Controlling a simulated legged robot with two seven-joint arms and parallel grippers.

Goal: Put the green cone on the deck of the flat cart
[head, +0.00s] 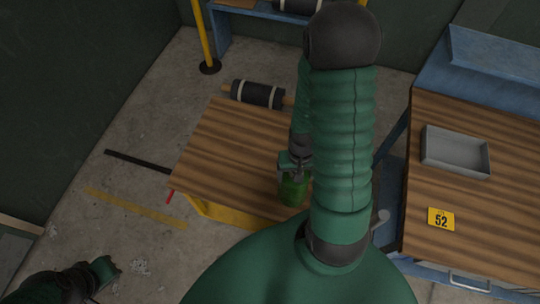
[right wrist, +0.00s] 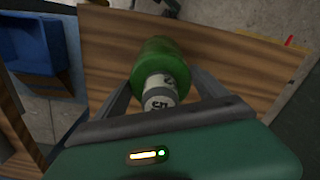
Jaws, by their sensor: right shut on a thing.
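The green cone (head: 293,190) is at the near right part of the flat cart's wooden deck (head: 225,150), partly hidden by my right arm. My right gripper (head: 297,166) is shut on the cone from above. In the right wrist view the cone (right wrist: 158,58) sits between the fingers, its pale marked part toward the palm and its green part over the wood. I cannot tell whether it touches the deck. My left gripper (head: 104,270) shows only partly at the lower left, away from the cart; its jaws are not clear.
A black roll with pale bands (head: 257,94) lies at the deck's far edge. A wooden-topped bench (head: 475,225) at the right holds a grey tray (head: 455,152) and a yellow tag marked 52 (head: 441,219). A yellow post (head: 203,35) stands behind.

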